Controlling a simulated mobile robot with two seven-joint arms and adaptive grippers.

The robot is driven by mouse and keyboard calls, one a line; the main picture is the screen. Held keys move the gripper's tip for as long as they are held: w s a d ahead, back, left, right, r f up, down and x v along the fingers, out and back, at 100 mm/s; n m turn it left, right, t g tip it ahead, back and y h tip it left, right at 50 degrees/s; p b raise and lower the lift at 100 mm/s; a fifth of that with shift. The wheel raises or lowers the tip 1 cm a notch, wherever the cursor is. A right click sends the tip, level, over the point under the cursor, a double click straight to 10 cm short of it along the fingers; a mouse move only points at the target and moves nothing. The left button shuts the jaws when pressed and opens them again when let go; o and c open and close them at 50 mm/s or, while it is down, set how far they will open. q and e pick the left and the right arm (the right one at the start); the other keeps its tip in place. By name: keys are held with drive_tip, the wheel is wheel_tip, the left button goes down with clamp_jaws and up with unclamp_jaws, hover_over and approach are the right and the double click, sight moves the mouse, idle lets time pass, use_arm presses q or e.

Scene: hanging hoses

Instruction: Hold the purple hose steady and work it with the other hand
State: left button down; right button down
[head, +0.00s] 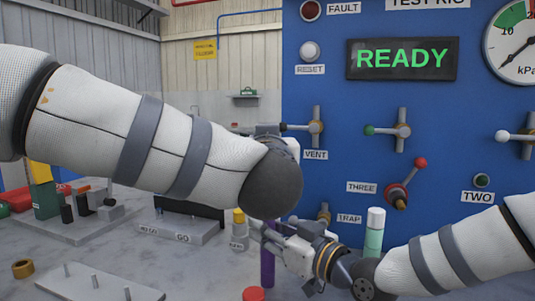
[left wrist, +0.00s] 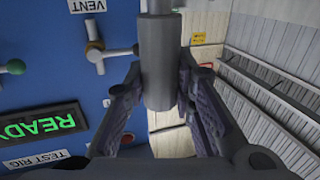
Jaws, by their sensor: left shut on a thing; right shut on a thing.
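The purple hose (head: 267,268) stands upright near the middle of the head view, with its upper part hidden behind my arms. My right gripper (head: 262,236) comes in from the right and is shut on the purple hose. My left arm crosses above it, and its wrist hides most of the left gripper there. In the left wrist view my left gripper (left wrist: 160,85) is shut on a dark grey cylinder (left wrist: 157,60), one finger on each side. I cannot tell whether this cylinder is joined to the purple hose.
A blue test rig panel (head: 330,115) with valve levers and a lit READY display (head: 402,58) stands behind. A pale green cylinder (head: 374,235) stands close to my right forearm. A red cap (head: 253,294) is at the front edge. Grey fixtures (head: 180,228) stand on the bench at left.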

use_arm(q)
drive_tip(key=shift+r, duration=0.5)
use_arm(e)
drive_tip(key=c, duration=1.3)
unclamp_jaws()
drive_tip(key=shift+s+d, duration=0.1)
